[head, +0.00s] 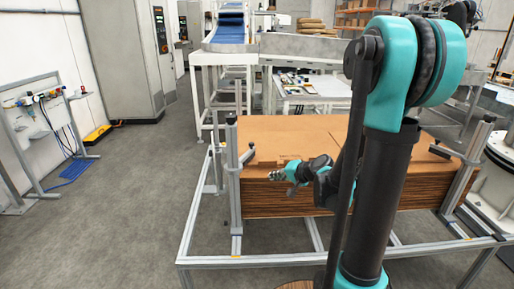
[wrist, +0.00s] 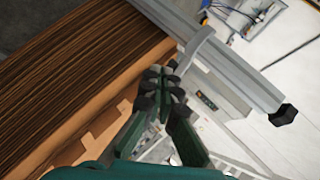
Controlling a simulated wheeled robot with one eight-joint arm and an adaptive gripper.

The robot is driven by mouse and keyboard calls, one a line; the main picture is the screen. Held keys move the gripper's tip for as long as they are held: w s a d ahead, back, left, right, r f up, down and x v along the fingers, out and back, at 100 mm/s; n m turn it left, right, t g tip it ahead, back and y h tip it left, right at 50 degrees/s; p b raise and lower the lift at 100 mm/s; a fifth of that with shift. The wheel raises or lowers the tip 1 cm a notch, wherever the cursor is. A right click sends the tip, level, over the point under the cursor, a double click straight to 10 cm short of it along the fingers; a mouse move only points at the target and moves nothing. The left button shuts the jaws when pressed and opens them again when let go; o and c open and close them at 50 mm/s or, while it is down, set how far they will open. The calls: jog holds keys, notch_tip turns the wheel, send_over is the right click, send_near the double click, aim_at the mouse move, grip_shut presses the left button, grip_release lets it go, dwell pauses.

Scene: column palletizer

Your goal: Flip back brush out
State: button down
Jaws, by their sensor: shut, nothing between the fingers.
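My gripper (head: 274,175) is shut and empty in front of the left part of the cardboard stack in the head view. In the wrist view my gripper (wrist: 166,76) has its fingertips together, close to a curved grey metal piece (wrist: 197,50) beside an aluminium post (wrist: 225,65). I cannot tell if they touch it. In the head view a short bracket with a dark end (head: 246,155) sticks out from the left post over the stack's edge. A similar bracket (head: 440,151) sits at the right post. No bristles can be made out, so which part is the brush is unclear.
The brown cardboard stack (head: 290,128) lies inside an aluminium frame (head: 215,262); its layered side (wrist: 80,70) fills the left of the wrist view. A black knob (wrist: 284,115) ends the post. A white table (head: 310,90) and a conveyor stand behind.

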aim_at(253, 144)
jog(key=w+d+r+m+t+y, duration=0.2)
jog(key=w+m+t, duration=0.2)
jog(key=w, duration=0.7)
jog(key=shift+w+r+m, duration=0.25)
jog(key=shift+r+m, duration=0.15)
jog(key=shift+m, duration=0.3)
jog(key=shift+w+a, duration=0.1)
jog(key=x, duration=1.3)
jog(key=shift+w+a+r, duration=0.15)
jog(key=shift+w+r, duration=0.05)
jog(key=shift+w, duration=0.2)
jog(key=shift+w+a, duration=0.1)
jog(key=shift+a, duration=0.05)
